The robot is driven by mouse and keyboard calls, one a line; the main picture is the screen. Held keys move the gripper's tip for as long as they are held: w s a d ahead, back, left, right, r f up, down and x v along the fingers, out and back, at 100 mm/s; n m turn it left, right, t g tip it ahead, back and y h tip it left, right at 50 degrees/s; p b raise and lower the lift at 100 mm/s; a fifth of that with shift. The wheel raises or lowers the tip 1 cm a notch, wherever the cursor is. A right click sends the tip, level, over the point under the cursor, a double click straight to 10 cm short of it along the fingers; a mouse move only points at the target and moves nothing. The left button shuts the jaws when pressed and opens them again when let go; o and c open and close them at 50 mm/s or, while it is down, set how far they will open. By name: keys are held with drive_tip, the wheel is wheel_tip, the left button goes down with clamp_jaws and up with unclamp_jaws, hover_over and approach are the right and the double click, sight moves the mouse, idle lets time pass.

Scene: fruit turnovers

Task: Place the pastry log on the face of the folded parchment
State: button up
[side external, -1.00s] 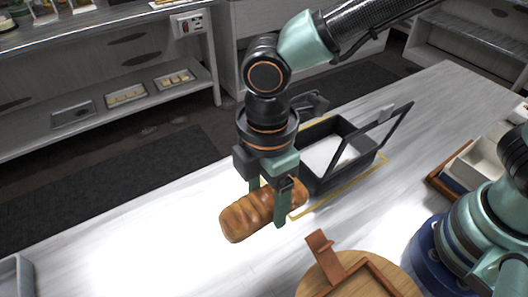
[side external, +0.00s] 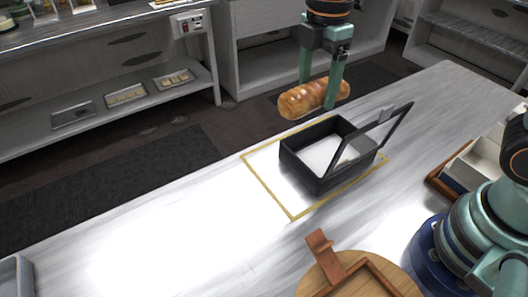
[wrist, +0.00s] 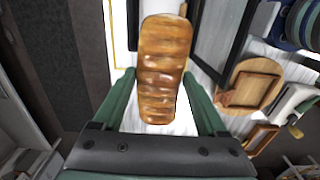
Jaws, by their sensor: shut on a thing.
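The pastry log (side external: 298,103) is a golden-brown, ridged loaf. My gripper (side external: 316,95) is shut around its middle and holds it in the air, above and behind the black box (side external: 315,178). In the wrist view the log (wrist: 162,60) lies lengthwise between the two green fingers of my gripper (wrist: 160,82). The box stands on the table with its framed lid (side external: 378,138) tilted open on the right. A white surface (side external: 322,150) shows inside the box; I cannot tell whether it is the folded parchment.
A yellow outline (side external: 268,187) on the table (side external: 150,235) surrounds the box. A round wooden board (side external: 318,280) with a brown stand (side external: 319,243) is at the front. Pale bins (side external: 480,160) stand at the right.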

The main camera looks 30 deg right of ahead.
hover_over(325, 154)
drive_tip(key=a, duration=0.1)
drive_tip(key=shift+s+r, duration=0.1)
drive_tip(key=shift+r, duration=0.1)
drive_tip(key=f, duration=1.3)
drive_tip(key=d+f, duration=0.1)
drive_tip(key=f, duration=0.6)
drive_tip(key=shift+f, duration=0.2)
drive_tip(key=o, duration=1.1)
drive_tip(key=shift+r, duration=0.15)
